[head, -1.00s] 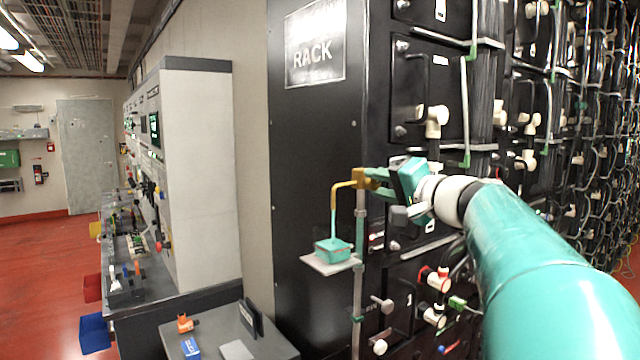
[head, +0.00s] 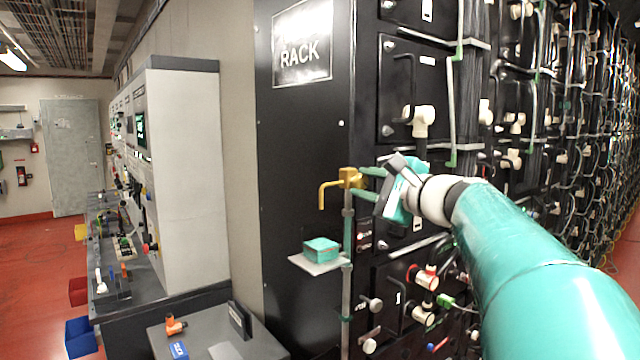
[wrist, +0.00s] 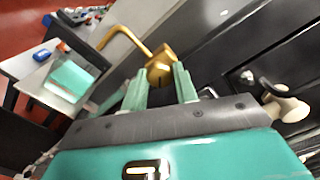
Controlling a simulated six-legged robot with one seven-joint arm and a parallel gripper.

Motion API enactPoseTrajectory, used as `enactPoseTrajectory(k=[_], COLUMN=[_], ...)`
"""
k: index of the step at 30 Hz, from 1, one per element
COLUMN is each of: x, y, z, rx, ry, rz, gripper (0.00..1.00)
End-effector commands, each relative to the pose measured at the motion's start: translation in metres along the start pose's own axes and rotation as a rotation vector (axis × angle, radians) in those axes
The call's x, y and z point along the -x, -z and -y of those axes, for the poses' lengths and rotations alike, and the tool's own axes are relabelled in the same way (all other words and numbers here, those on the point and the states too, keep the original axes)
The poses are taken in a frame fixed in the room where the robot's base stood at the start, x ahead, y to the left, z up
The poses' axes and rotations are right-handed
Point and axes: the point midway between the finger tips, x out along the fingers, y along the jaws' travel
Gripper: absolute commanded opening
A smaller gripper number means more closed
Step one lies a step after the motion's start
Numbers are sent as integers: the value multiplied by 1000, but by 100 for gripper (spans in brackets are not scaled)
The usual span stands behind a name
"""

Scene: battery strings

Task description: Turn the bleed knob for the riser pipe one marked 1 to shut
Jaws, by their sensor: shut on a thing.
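The riser pipe (head: 346,290) is a thin grey upright along the black rack's front edge. A brass bleed fitting with its knob (head: 351,177) sits at its top, with a bent brass spout (head: 328,190) pointing left and down. My gripper (head: 366,184) reaches in from the right, its teal fingers shut on the brass knob. In the wrist view the knob (wrist: 158,72) sits between the fingertips, partly hidden by them. A teal tub (head: 321,248) stands on a small pale shelf (head: 318,265) below the spout. No stream shows between spout and tub. I cannot read a number on the pipe.
The black battery rack (head: 300,130) fills the middle and right, with pale connectors (head: 420,120) and cables close to my arm. A grey table (head: 205,325) with small items stands lower left. A bench and grey cabinet (head: 185,150) stand behind it.

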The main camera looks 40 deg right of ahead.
Motion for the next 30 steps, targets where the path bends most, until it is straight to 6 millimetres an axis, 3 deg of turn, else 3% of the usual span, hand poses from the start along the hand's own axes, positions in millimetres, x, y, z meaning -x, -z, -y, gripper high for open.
enactPoseTrajectory(k=[21, 30], x=[0, 0], y=[0, 0], z=[0, 0], rx=[-661, -839], ry=[0, 1], rz=[-1, -1], gripper=[6, 6])
